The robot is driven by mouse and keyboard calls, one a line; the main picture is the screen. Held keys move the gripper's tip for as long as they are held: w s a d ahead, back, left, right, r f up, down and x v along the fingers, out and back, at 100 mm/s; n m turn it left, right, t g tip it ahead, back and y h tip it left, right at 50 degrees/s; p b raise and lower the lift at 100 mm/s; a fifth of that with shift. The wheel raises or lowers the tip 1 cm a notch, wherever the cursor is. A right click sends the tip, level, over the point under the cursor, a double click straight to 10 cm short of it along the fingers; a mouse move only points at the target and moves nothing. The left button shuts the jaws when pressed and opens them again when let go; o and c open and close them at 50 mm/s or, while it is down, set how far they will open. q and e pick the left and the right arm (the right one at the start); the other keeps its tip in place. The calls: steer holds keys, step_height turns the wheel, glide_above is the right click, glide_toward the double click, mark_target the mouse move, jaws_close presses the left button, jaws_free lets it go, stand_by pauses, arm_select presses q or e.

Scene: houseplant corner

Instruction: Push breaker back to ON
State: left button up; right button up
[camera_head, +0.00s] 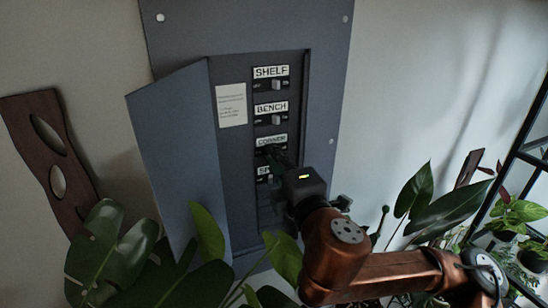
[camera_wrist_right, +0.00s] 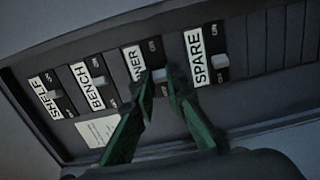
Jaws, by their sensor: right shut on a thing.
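The breaker panel is a grey wall box (camera_head: 318,120) with its door (camera_head: 165,150) swung open to the left. My left gripper is in neither view.
A paper notice (camera_head: 231,105) is fixed left of the breakers. Large leaves (camera_head: 110,250) crowd below the panel, and more plants (camera_head: 425,200) stand at the right by a dark-framed rack (camera_head: 515,160). A wooden board with holes (camera_head: 45,150) hangs at left.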

jaws_close()
